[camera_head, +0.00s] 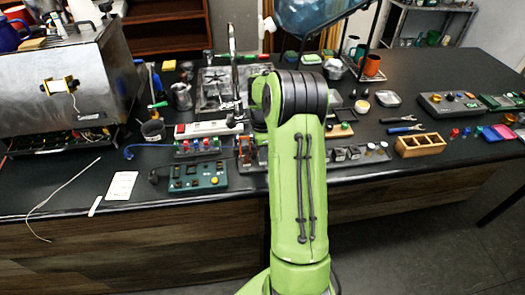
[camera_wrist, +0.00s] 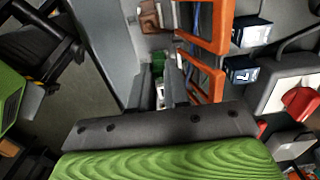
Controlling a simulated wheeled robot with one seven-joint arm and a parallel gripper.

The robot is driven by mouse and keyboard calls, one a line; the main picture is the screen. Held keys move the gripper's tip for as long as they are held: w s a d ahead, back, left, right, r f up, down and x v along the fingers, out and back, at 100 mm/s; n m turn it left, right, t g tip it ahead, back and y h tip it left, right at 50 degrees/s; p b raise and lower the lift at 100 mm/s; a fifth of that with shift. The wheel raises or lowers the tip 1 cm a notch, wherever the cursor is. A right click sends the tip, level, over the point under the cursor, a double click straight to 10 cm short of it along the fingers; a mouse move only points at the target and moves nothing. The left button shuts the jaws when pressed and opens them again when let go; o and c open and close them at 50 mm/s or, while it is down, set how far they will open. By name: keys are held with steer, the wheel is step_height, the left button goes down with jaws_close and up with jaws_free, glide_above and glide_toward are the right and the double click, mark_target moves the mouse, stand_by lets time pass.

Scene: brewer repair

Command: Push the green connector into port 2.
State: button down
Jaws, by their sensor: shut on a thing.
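My gripper (camera_wrist: 157,82) shows in the wrist view, with its two grey fingers pointing up the picture. It is shut on the small green connector (camera_wrist: 158,64), which shows at the fingertips with a pale part between the fingers. A brown block (camera_wrist: 150,18) lies beyond the tips, apart from the connector in the picture. I cannot make out which opening is port 2, or whether the connector touches one. In the head view my green arm hides the gripper and the connector.
Orange frames (camera_wrist: 206,82) stand close to the right finger in the wrist view, with dark labelled blocks (camera_wrist: 241,72) beyond. In the head view, a teal button box (camera_head: 198,177) lies at the bench's front edge. A wooden divided tray (camera_head: 420,145) is to the right. A metal machine (camera_head: 70,80) stands left.

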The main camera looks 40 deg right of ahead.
steer(key=c, duration=1)
jaws_free()
steer(key=shift+c, duration=0.2)
step_height(320, 180, up, 16)
steer(key=p, duration=0.2)
steer(key=shift+s, duration=0.15)
steer(key=shift+f, duration=0.15)
